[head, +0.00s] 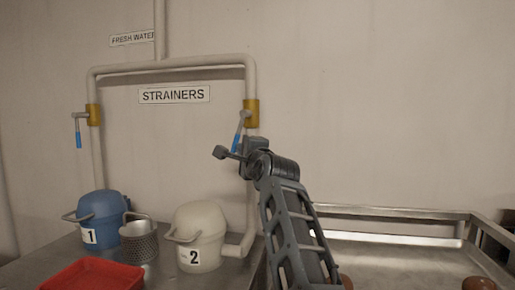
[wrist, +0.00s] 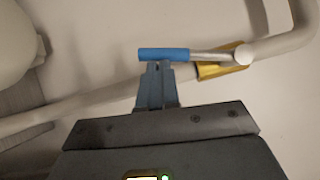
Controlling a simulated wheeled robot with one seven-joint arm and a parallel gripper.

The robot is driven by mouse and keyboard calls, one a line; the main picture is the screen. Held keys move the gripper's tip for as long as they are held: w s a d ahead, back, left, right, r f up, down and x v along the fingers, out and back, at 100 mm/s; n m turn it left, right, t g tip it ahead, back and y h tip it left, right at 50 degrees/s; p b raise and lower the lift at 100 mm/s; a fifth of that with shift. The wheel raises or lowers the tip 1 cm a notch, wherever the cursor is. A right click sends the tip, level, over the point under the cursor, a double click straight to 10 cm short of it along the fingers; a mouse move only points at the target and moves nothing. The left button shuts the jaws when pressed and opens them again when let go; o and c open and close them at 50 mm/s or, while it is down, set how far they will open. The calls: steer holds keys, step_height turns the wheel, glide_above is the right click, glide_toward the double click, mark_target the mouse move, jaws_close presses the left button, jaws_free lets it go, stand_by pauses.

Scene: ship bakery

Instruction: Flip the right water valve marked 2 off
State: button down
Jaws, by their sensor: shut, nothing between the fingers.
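The right valve has a brass body (head: 252,113) on the right vertical pipe, above the white strainer marked 2 (head: 202,236). Its silver lever with a blue grip (head: 236,142) hangs down, tilted a little left. In the wrist view the blue grip (wrist: 164,54) lies at a slant to the pipe, with the brass body (wrist: 222,61) to its right. My gripper (wrist: 157,68) is shut and empty, its fingertips right at the grip's edge; I cannot tell if they touch. In the head view my wrist is just below the grip, and the fingertips are not clear.
The left valve (head: 93,114) has its blue lever hanging straight down, above the blue strainer marked 1 (head: 100,218). A metal basket (head: 139,241) and a red tray (head: 93,275) share the counter. A metal-railed counter (head: 400,262) stands at right. The wall right of the pipe is clear.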

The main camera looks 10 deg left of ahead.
steer(key=a+r+m+t+p, duration=0.1)
steer(key=a+r+m, duration=0.2)
steer(key=a+r, duration=0.3)
steer(key=shift+w+a+r+t, duration=0.2)
steer(key=shift+a+t, duration=0.2)
steer(key=shift+a, duration=1.25)
steer(key=shift+s+p, duration=0.15)
steer(key=shift+p, duration=0.35)
steer(key=p+v, duration=0.7)
steer(key=shift+s+d+f+p, duration=0.15)
steer(key=shift+p, duration=0.2)
